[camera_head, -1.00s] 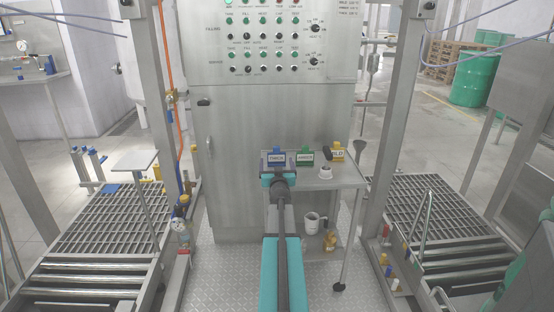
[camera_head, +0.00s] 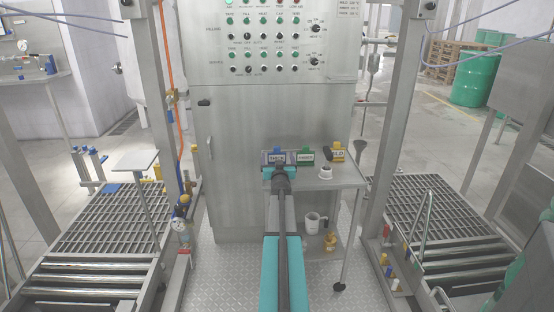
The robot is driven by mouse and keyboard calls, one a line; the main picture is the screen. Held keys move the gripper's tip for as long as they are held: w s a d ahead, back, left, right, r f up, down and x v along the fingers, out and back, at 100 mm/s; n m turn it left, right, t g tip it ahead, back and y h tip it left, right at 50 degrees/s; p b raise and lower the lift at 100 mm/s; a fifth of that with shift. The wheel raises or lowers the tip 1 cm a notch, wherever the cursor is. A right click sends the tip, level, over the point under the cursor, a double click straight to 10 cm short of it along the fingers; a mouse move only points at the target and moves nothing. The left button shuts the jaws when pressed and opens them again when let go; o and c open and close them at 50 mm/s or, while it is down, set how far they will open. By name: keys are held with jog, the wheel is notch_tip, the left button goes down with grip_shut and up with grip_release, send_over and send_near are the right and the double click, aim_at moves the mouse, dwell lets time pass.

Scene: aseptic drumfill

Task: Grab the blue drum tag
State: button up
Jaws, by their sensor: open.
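The blue drum tag (camera_head: 277,151) stands at the left end of a small steel side table, with a white lettered label on its front. My gripper (camera_head: 279,161) is open at the tag, and its dark fingers overlap the tag's lower part and sides in the picture. I cannot tell whether the fingers touch it. My arm hides part of the table's left end below the tag.
A green tag (camera_head: 305,155) stands close to the right of the blue one, and a yellow tag (camera_head: 337,151) is farther right. A small white cup (camera_head: 325,172) sits in front of them. The steel control cabinet (camera_head: 236,140) rises directly behind. A mug (camera_head: 312,222) is on the lower shelf.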

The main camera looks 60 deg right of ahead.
aim_at(277, 149)
jog(key=shift+w+d, duration=0.15)
dwell(0.5)
jog(key=c, duration=1.2)
jog(key=shift+r, duration=0.15)
jog(key=shift+r, duration=0.45)
notch_tip(277, 149, up, 3)
jog(key=shift+f+p, duration=0.1)
jog(key=shift+p, duration=0.75)
jog(key=v, duration=1)
jog(key=r+v, duration=0.1)
jog(key=v, duration=0.5)
jog(key=shift+w+a+r, duration=0.1)
jog(key=shift+w+a, duration=0.2)
jog(key=shift+w, duration=0.1)
